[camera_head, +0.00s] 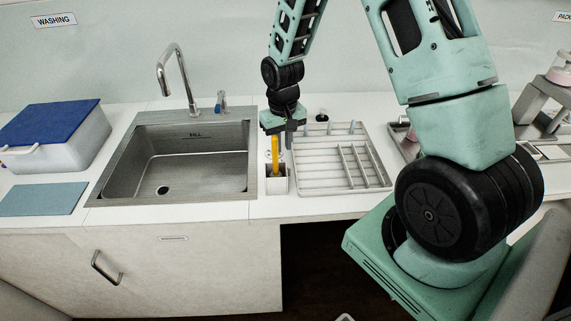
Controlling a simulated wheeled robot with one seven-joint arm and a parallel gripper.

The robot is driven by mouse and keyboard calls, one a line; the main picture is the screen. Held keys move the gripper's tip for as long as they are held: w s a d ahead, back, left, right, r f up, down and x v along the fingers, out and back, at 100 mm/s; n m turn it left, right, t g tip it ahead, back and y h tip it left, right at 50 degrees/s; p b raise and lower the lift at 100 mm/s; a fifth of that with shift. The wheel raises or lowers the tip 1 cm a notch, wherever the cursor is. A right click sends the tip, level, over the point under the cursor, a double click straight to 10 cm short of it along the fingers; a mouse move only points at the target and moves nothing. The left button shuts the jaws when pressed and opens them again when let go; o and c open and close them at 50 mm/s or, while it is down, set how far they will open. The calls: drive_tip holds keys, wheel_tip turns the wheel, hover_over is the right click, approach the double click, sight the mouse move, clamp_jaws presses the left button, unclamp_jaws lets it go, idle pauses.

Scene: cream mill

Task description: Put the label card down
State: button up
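I cannot make out a label card anywhere in the head view. My gripper (281,140) points down between the sink and the drying rack, directly above a small pale holder (277,184). A yellow upright object (275,155) stands in the holder, its top close under or beside my fingers. The fingers are small and dark here, so I cannot tell whether they are open, shut or touching the yellow object.
The steel sink (190,165) with its tap (178,75) is left of the holder. A slatted drying rack (330,160) is right of it. A white box with a blue lid (50,122) and a blue-grey mat (42,198) lie far left. Pale counter shows along the front edge.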

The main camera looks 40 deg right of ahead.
wheel_tip(320, 180, down, 2)
drive_tip(key=shift+f, duration=0.15)
drive_tip(key=shift+s+f+p, duration=0.2)
drive_tip(key=shift+f+p, duration=0.3)
drive_tip(key=shift+p, duration=0.1)
drive_tip(key=shift+s+d+f+p, duration=0.15)
drive_tip(key=shift+f+p, duration=0.65)
drive_tip(key=shift+f, duration=1.3)
clamp_jaws()
